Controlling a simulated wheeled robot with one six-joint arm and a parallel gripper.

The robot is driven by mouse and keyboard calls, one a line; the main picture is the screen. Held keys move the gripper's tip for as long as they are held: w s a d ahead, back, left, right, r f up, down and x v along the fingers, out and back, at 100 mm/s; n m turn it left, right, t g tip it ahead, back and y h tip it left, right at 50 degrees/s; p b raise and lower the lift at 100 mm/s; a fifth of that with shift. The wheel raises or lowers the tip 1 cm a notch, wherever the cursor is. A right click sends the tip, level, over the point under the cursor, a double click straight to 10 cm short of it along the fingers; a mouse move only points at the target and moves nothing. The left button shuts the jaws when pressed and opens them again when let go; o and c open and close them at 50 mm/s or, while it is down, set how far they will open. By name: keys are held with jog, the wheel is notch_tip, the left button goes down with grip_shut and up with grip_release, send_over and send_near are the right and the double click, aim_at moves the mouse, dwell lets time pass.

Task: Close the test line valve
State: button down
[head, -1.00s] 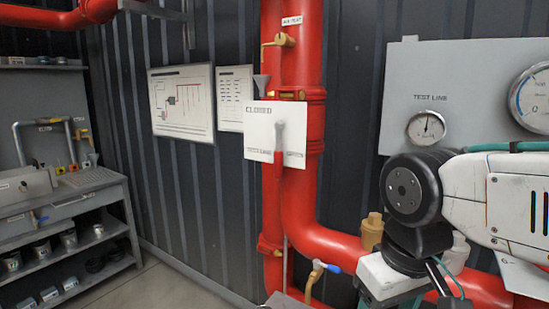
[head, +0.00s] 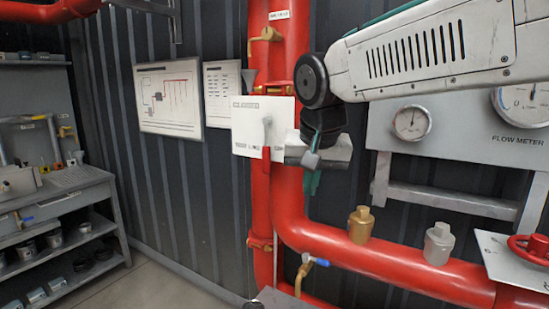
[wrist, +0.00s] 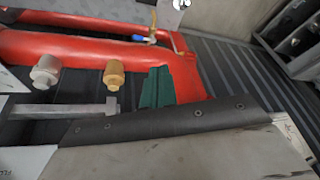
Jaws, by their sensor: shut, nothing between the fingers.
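The test line valve's white plate (head: 243,124) is on the red riser pipe in the head view. Its top label seems to read CLOSED; the lower lettering is blurred. The valve's lever (head: 266,172) has a grey upper end and a red grip, and it points straight down in front of the pipe. My gripper (head: 314,181) is just right of the plate and lever, apart from the red grip. Its teal fingers also show in the wrist view (wrist: 157,86), shut and empty in front of the red pipe. The lever cannot be made out in the wrist view.
A brass cap (head: 362,225) and a grey cap (head: 438,243) stand up from the lower red pipe. A small blue-handled tap (head: 318,262) is below the lever. A gauge panel (head: 455,135) lies behind my arm. Shelves (head: 60,215) stand left; floor between is clear.

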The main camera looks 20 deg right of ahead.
aim_at(266, 147)
jog(key=w+r+m+t, duration=0.3)
jog(key=w+r+m, duration=0.3)
jog(key=w+r, duration=0.1)
jog(key=shift+w+r, duration=0.4)
jog(key=shift+r, duration=0.35)
jog(key=w+f, duration=0.8)
jog(key=w, duration=0.1)
jog(key=shift+w+a, duration=0.2)
jog(key=shift+a, duration=0.15)
jog(key=shift+a, duration=0.15)
